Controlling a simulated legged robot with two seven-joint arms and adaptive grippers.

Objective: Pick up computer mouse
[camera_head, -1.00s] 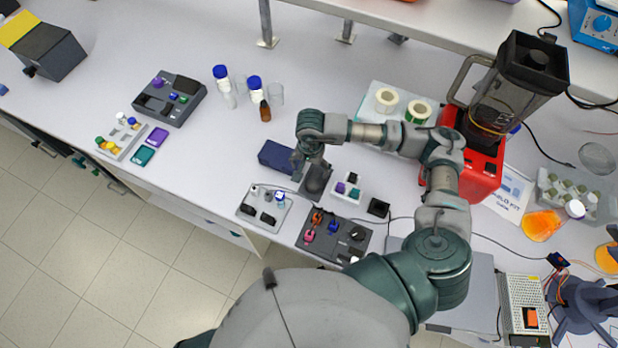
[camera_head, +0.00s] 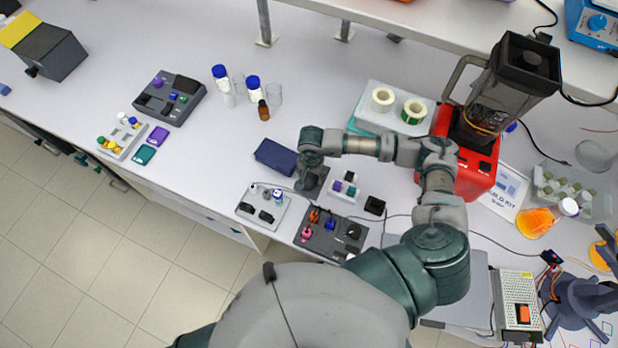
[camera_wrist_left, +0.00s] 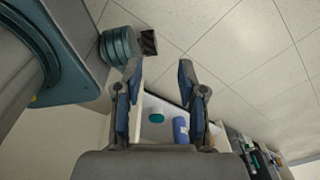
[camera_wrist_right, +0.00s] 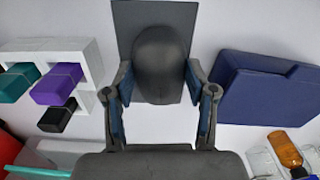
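The computer mouse (camera_wrist_right: 160,65) is a dark grey rounded shape on a dark square pad (camera_wrist_right: 124,22) in the right wrist view. My right gripper (camera_wrist_right: 159,72) is open, with one finger on each side of the mouse's near part; I cannot tell whether they touch it. In the head view my right gripper (camera_head: 307,182) is over the pad (camera_head: 319,184) and mostly hides the mouse. My left gripper (camera_wrist_left: 158,72) is open and empty in the left wrist view, with floor and a cabinet side beyond it.
A dark blue case (camera_wrist_right: 265,88) lies close to the right of the mouse in the right wrist view. A white rack (camera_wrist_right: 92,62) with coloured blocks stands to the left. A grey tray (camera_head: 246,208), a dark parts tray (camera_head: 326,246) and a brown bottle (camera_head: 263,110) are nearby.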

